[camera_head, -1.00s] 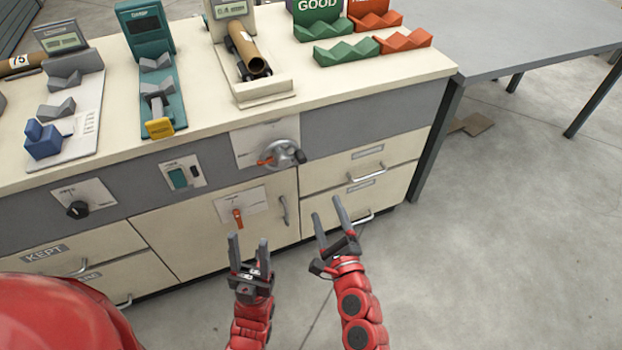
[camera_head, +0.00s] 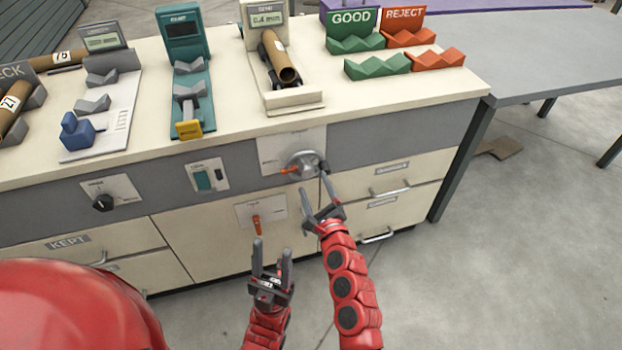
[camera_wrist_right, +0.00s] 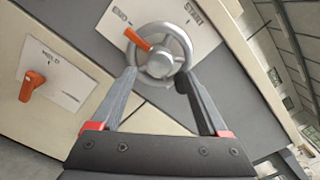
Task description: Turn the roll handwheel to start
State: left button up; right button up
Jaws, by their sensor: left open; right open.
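The roll handwheel (camera_head: 303,164) is a grey metal wheel on a pale plate on the bench front. The right wrist view shows the handwheel (camera_wrist_right: 161,63) with its plate marked END and START; its orange pointer (camera_wrist_right: 137,40) points up-left, toward the END side. My right gripper (camera_head: 314,183) is open, its fingertips at the wheel's lower edge; in the wrist view the right gripper (camera_wrist_right: 156,78) has the wheel beyond and between its fingers. The wheel's dark knob is hard to separate from the right-hand fingertip. My left gripper (camera_head: 272,246) is open and empty, lower down.
An orange lever (camera_head: 256,225) sits on a plate below the wheel. A teal switch (camera_head: 203,180) and black knob (camera_head: 103,203) are to the left. A brown tube (camera_head: 279,58) lies in a holder on the bench top. Drawer handles stick out at right.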

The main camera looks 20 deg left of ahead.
aim_at(309, 175)
jog(key=shift+x, duration=1.65)
grip_shut()
